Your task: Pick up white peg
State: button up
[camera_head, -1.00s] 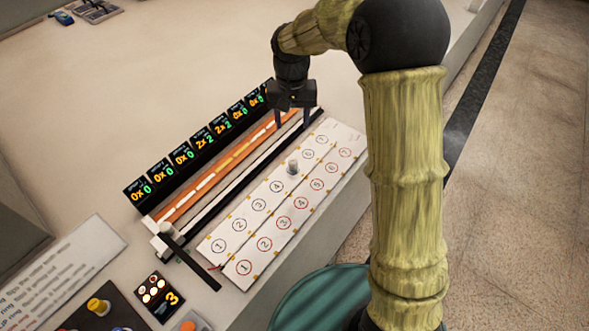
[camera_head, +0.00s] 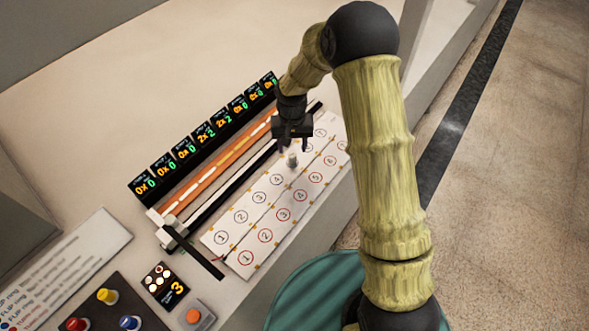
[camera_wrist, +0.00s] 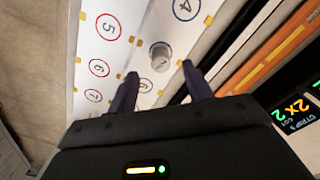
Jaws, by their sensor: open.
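The white peg (camera_head: 292,159) stands upright on the white numbered board (camera_head: 258,222), in the row of black circles, just past circle 4. In the wrist view the peg (camera_wrist: 160,56) shows its round top, ahead of the fingertips and between their lines. My gripper (camera_head: 292,148) is open and empty, close above and behind the peg in the head view. Its two dark fingers also show in the wrist view (camera_wrist: 158,70), apart, with the peg not between them. The gap in height between fingertips and peg is hard to tell.
An orange strip rail (camera_head: 205,182) and a row of small displays (camera_head: 205,133) run along the board's far side. A dark bar (camera_head: 200,258) crosses the near end.

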aim_at(293, 155)
jog(key=shift+f, duration=0.1)
jog(key=shift+d+f+p, duration=0.1)
jog(key=shift+f+p, duration=1.25)
jog(key=shift+f, duration=1.1)
jog(key=c, duration=1.1)
